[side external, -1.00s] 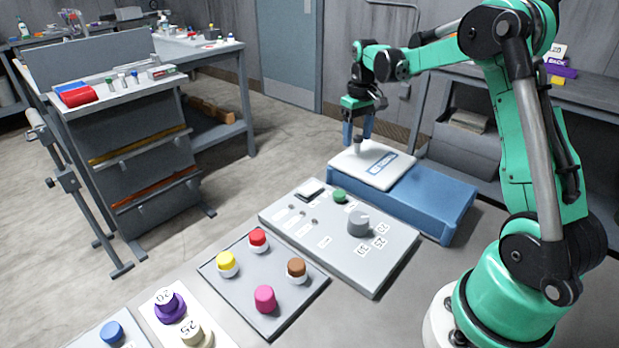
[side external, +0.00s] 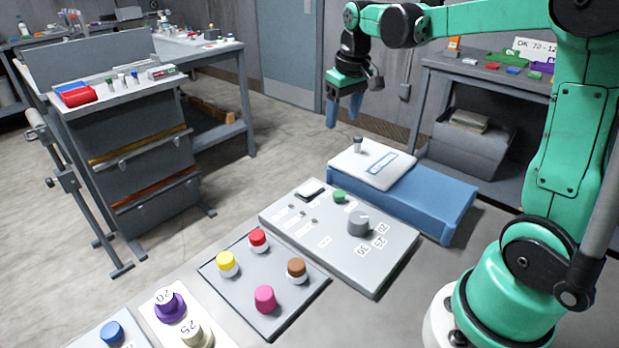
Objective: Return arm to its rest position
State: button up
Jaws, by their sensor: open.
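My gripper (side external: 344,112) hangs in the air at the upper middle of the side external view, above and a little left of the blue block (side external: 440,200). Its blue fingers point down and hold nothing that I can see. A white plate (side external: 372,166) with a blue-framed label lies on top of the blue block. A small grey cylinder (side external: 358,147) stands upright on the plate, apart from the fingers.
A grey control panel (side external: 340,250) with a grey knob (side external: 358,223) and a green button (side external: 339,196) lies before the block. A tray (side external: 240,297) of coloured caps is nearer. A wheeled rack (side external: 150,150) stands left; shelving (side external: 480,130) is behind.

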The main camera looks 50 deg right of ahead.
jog(key=s+a+f+n+t, duration=0.2)
jog(key=s+a+t, duration=0.3)
jog(key=a, duration=0.9)
jog(key=s, duration=0.3)
jog(key=shift+s+y, duration=0.15)
jog(key=shift+y, duration=0.25)
jog(key=shift+f, duration=0.1)
